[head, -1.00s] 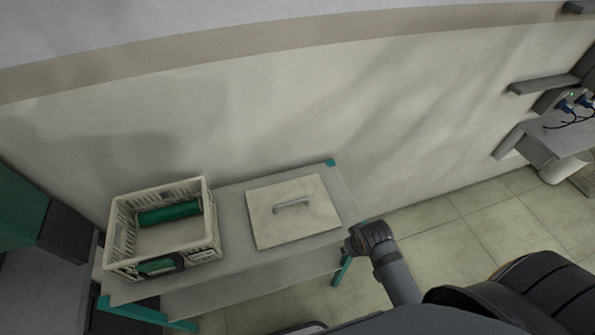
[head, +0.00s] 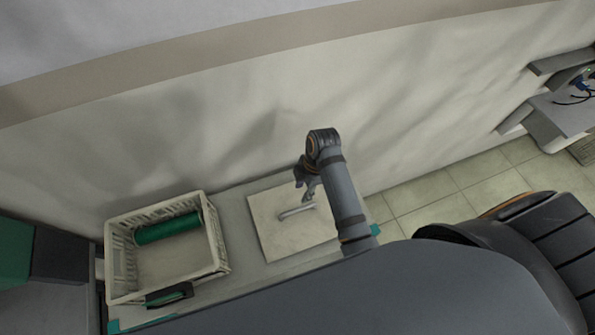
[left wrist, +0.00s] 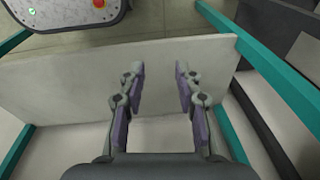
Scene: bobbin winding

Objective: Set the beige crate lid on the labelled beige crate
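The beige crate lid (head: 270,238) lies flat on the table, with a grey bar handle (head: 297,212) on top. My right gripper (head: 304,191) is just above and behind the handle, its fingers apart and pointing down; I cannot tell whether they touch the handle. The beige crate (head: 219,243) stands open on the table to the left of the lid. It has slatted walls, a green roll inside and a dark plate with green on its front wall. My left gripper (left wrist: 158,85) shows only in the left wrist view, open and empty.
The grey table (head: 234,215) has teal corners and a narrow gap between crate and lid. A wall rises close behind it. A dark and green unit (head: 60,255) stands at the left. A grey workstation (head: 560,118) is at the far right.

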